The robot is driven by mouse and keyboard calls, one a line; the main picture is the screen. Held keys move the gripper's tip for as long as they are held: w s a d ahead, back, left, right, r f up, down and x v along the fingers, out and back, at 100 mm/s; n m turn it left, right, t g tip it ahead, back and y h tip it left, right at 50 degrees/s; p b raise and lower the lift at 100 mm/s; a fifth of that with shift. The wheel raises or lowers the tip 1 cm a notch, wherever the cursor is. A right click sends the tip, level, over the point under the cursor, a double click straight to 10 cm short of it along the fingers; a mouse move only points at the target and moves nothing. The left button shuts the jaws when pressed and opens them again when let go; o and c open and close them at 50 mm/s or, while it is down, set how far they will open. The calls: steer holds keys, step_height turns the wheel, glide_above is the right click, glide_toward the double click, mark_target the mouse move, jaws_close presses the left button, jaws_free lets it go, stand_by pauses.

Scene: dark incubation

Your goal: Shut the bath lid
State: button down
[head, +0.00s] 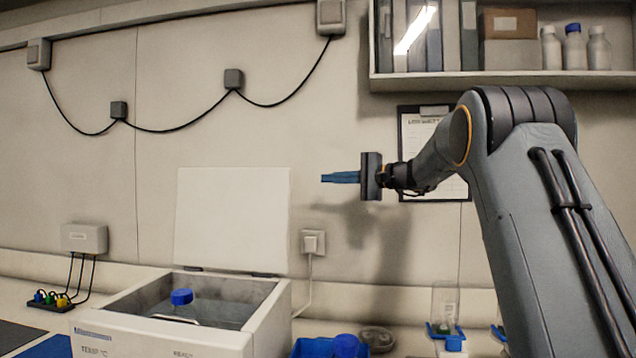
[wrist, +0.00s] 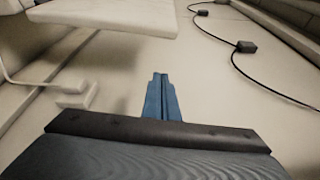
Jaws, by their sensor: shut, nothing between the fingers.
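The water bath (head: 190,310) stands on the bench at the lower left in the head view, with a blue-capped item (head: 182,297) inside it. Its white lid (head: 231,220) stands open, upright at the back edge near the wall. My gripper (head: 324,178) is shut and empty, in the air to the right of the lid's upper right corner, its blue fingers pointing left. In the wrist view the shut fingers (wrist: 160,78) point toward the wall area, and the pale lid (wrist: 110,14) shows at the upper left, apart from them.
A wall socket with a plug (head: 313,242) is right of the lid. A blue rack (head: 325,346) stands right of the bath. A clipboard (head: 420,130) hangs behind my arm, under a shelf (head: 500,80) with bottles and binders. Cables (head: 180,126) hang along the wall.

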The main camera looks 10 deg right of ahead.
steer(key=p+x, duration=0.4)
steer(key=x, duration=0.5)
steer(key=s, duration=0.1)
steer(key=s+a+p, duration=0.1)
steer(key=s, duration=0.2)
steer(key=shift+a+r, duration=0.25)
steer(key=shift+r, duration=0.05)
